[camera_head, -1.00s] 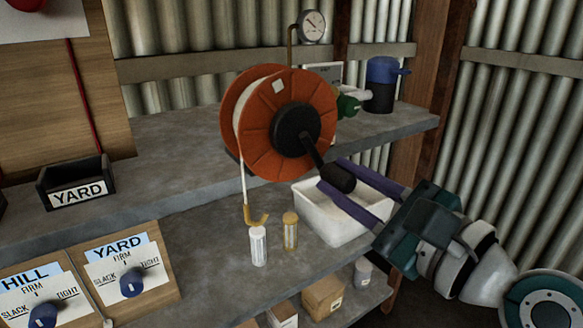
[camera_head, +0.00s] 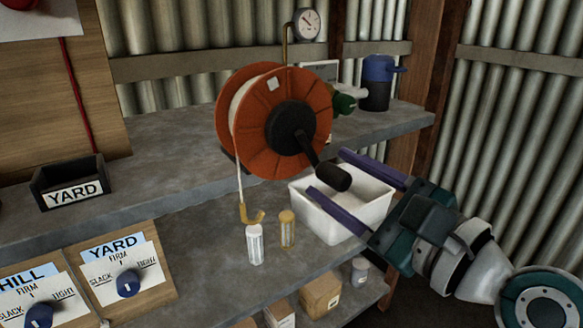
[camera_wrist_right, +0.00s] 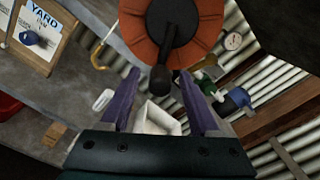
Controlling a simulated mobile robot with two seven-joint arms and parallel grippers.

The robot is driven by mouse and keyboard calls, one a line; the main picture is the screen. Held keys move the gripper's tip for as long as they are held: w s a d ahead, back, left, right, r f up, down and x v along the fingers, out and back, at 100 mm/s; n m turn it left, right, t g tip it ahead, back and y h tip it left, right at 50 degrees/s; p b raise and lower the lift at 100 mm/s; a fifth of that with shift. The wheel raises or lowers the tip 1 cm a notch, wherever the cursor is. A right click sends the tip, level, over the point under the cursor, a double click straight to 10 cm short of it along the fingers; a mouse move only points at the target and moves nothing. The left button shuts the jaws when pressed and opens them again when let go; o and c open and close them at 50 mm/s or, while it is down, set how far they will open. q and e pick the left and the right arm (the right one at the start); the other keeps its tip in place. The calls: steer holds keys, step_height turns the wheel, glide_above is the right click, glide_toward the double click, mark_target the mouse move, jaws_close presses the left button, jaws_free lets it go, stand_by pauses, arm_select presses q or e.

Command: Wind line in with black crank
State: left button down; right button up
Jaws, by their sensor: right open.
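The orange reel (camera_head: 290,120) stands on the upper shelf, with a black hub and a black crank (camera_head: 331,176) whose handle points down and to the right. The crank also shows in the right wrist view (camera_wrist_right: 160,78), between and ahead of the fingertips. White line (camera_head: 240,180) hangs from the reel to a yellow hook (camera_head: 251,214) just above a white cylinder (camera_head: 255,245). My right gripper (camera_head: 328,172) is open, its purple fingers either side of the crank handle's end; whether they touch it cannot be told. My left gripper is not in view.
A white bin (camera_head: 345,215) sits on the lower shelf below the right fingers. A yellow-topped cylinder (camera_head: 287,228) stands next to the white one. YARD (camera_head: 128,283) and HILL (camera_head: 40,314) knobs are at left.

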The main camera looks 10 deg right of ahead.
steer(key=v, duration=1)
steer(key=shift+a+r+p, duration=0.1)
steer(key=shift+p, duration=0.2)
steer(key=s+a+r+n+g+y+p, duration=0.2)
steer(key=s+a+r+n+g+p, duration=0.4)
steer(key=a+r+n+p, duration=0.65)
steer(key=s+d+r+n+g+h+p, duration=0.85)
steer(key=d+n+p, duration=0.5)
steer(key=p, duration=0.45)
step_height(320, 180, up, 35)
steer(key=s+t+p, duration=0.1)
steer(key=p, duration=3.3)
steer(key=shift+s+a+p, duration=0.15)
steer(key=shift+a+p, duration=0.15)
steer(key=shift+p, duration=0.1)
